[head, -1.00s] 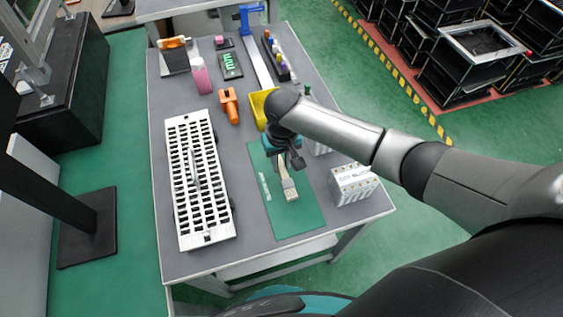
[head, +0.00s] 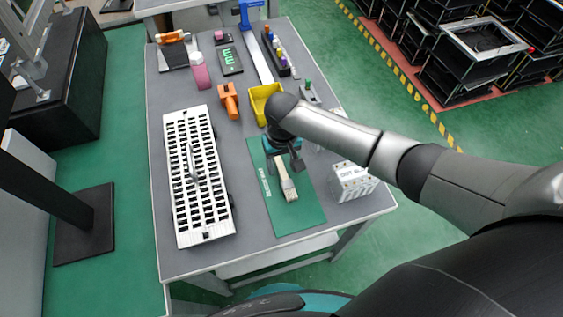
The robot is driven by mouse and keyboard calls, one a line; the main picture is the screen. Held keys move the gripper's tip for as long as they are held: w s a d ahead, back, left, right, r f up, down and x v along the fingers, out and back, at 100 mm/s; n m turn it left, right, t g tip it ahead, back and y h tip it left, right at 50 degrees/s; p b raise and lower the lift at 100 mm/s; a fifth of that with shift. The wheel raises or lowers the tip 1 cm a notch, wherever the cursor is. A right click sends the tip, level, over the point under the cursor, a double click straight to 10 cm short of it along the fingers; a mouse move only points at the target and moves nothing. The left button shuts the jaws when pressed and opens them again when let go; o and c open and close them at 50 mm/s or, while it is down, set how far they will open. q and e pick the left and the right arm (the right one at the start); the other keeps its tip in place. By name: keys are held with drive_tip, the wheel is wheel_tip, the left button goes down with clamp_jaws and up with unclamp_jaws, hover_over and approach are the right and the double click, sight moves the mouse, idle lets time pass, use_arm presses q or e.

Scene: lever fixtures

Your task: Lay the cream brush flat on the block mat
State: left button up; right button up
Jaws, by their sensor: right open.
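The cream brush (head: 287,187) is on the green block mat (head: 292,219), its pale bristle end toward the mat's front. It looks flat, but I cannot tell whether all of it touches the mat. My right gripper (head: 286,162) is open over the far end of the brush, its fingers close to it and hiding that end. My left gripper is not in view.
A white slotted rack (head: 198,190) stands left of the mat. A white block box (head: 352,182) stands at the right. The front of the mat is clear.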

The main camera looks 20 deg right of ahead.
wheel_tip(320, 180, up, 15)
drive_tip(key=p, duration=0.4)
drive_tip(key=shift+s+r+p, duration=0.15)
drive_tip(key=shift+s+p, duration=0.1)
drive_tip(key=shift+p, duration=0.1)
